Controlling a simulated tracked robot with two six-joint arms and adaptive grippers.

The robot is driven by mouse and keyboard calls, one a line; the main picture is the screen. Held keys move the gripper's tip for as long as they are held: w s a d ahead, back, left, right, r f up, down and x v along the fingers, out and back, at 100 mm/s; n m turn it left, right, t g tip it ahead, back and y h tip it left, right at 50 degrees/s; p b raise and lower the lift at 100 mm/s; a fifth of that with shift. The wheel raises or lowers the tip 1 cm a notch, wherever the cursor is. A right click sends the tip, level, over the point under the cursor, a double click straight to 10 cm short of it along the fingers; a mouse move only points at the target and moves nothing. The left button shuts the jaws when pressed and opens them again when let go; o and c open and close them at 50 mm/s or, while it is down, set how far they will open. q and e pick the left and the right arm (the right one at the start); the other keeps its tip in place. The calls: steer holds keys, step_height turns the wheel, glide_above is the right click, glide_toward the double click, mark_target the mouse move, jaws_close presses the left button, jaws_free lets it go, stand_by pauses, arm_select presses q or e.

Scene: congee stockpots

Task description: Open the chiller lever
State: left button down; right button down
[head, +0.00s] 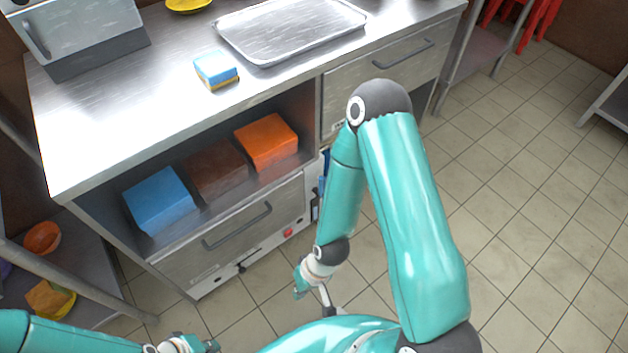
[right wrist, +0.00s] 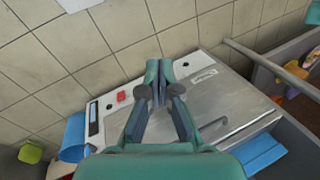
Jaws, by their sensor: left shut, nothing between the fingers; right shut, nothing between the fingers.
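A steel panel (head: 190,255), likely the chiller front, sits low under the counter, with a dark bar handle (head: 236,226) across it. Its white lower strip carries a red button (head: 288,232). The right wrist view shows the steel panel (right wrist: 235,98), a handle (right wrist: 213,124) partly behind my gripper, and the red button (right wrist: 124,96). My right gripper (head: 299,290) is shut and empty, hanging to the right of the handle in the head view; its fingers (right wrist: 158,68) meet in the wrist view, apart from the handle. My left gripper (head: 210,346) is shut and empty at the bottom edge.
Blue (head: 158,200), brown (head: 216,170) and orange (head: 266,142) boxes fill the shelf above the panel. A tray (head: 290,30) and a sponge (head: 216,69) lie on the counter (head: 120,130). Another drawer handle (head: 402,55) is at upper right. The tiled floor (head: 540,220) is clear.

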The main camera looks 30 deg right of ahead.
steer(key=shift+d, duration=0.1)
steer(key=w+d+f+n+b, duration=0.1)
steer(key=w+f+n+b, duration=0.15)
steer(key=w+n, duration=0.2)
steer(key=w+d+f+n+h+b, duration=0.1)
steer(key=w+n+b, duration=0.3)
steer(key=w, duration=0.2)
steer(key=w+d+f+n+b, duration=0.1)
steer(key=w+f+n+b, duration=0.15)
steer(key=w+n, duration=0.2)
steer(key=w+d+r+n+h+b, duration=0.3)
steer(key=w+d+r+n, duration=0.1)
steer(key=w+d+n, duration=0.1)
steer(key=w+d+r+n+h+b, duration=0.2)
steer(key=w+d+r+n+b, duration=0.1)
steer(key=w+d+n, duration=0.2)
steer(key=w+d, duration=0.2)
steer(key=d, duration=0.2)
steer(key=shift+r+h, duration=0.35)
steer(key=shift+h, duration=0.05)
